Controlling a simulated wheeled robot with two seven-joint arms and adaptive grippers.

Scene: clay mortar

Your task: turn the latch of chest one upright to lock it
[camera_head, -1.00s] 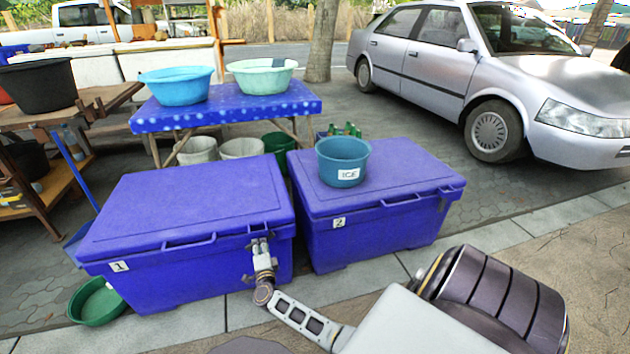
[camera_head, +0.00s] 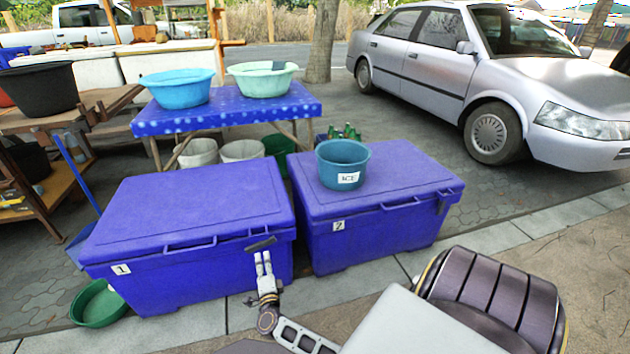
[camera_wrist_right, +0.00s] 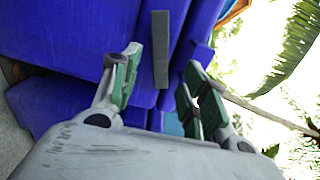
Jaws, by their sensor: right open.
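Chest one (camera_head: 190,262) is the blue cooler on the left, labelled 1, with its lid down. Its latch (camera_head: 261,244) is a dark grey bar at the lid's front edge near the right corner. It lies nearly level in the head view, its right end slightly higher. My right gripper (camera_head: 263,256) is just below and in front of the latch, fingers pointing at it. In the right wrist view the open green-padded fingers (camera_wrist_right: 163,60) stand on either side of the grey latch bar (camera_wrist_right: 160,48), with gaps visible. My left gripper is out of view.
Chest two (camera_head: 375,240), also blue, stands close at the right with a blue ICE tub (camera_head: 342,165) on its lid and a dark latch (camera_head: 442,206). A green basin (camera_head: 98,304) sits at chest one's left front. Paving in front is mostly clear.

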